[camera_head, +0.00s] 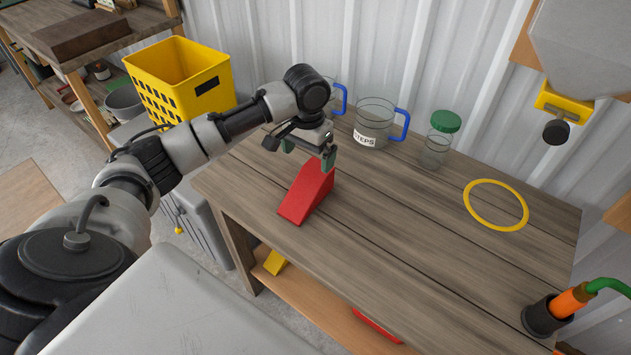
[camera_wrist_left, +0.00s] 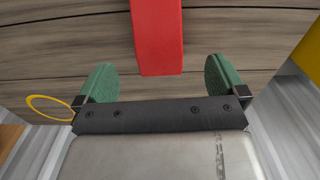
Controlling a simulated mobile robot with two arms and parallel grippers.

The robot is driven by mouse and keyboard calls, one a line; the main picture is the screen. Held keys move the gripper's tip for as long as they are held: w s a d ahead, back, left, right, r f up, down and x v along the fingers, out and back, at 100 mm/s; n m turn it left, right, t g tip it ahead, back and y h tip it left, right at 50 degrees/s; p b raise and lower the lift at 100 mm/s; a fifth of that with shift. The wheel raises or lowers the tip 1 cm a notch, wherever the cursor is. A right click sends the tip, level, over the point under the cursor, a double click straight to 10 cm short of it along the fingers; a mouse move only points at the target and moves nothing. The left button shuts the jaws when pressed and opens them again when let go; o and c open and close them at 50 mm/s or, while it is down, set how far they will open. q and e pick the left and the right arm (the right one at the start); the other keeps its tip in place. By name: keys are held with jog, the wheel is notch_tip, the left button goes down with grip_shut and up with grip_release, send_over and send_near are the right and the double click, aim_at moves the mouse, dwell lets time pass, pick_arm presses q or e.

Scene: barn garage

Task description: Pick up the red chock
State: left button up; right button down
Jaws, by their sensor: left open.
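The red chock (camera_head: 307,193) is a wedge lying on the wooden table near its left edge in the head view. In the left wrist view the red chock (camera_wrist_left: 158,40) comes down from the top edge, and its near end lies between the two green fingertips. My left gripper (camera_head: 309,158) is over the chock's tall end, pointing down. In the left wrist view my left gripper (camera_wrist_left: 161,78) is open, with gaps between the chock and both fingers. Whether the fingers reach down beside the chock is hard to tell. My right gripper is not in view.
On the table (camera_head: 400,235) stand a mug with a blue handle (camera_head: 374,124), a green-lidded jar (camera_head: 438,140), a yellow ring (camera_head: 496,229) and a dark cup with an orange tool (camera_head: 541,315). A yellow crate (camera_head: 180,80) stands at the left. The table's middle is clear.

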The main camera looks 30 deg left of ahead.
aim_at(310, 177)
pick_arm(q)
jog(key=f, duration=0.3)
jog(key=shift+s+f, duration=0.2)
jog(key=shift+f, duration=0.1)
jog(key=f, duration=0.5)
jog(key=shift+w+d+f, duration=0.1)
jog(key=shift+w+f, duration=0.2)
jog(key=shift+w, duration=0.05)
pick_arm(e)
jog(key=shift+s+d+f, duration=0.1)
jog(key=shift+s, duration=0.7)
pick_arm(q)
jog(key=shift+c, duration=0.3)
jog(key=shift+r, duration=0.1)
jog(key=c, duration=1.2)
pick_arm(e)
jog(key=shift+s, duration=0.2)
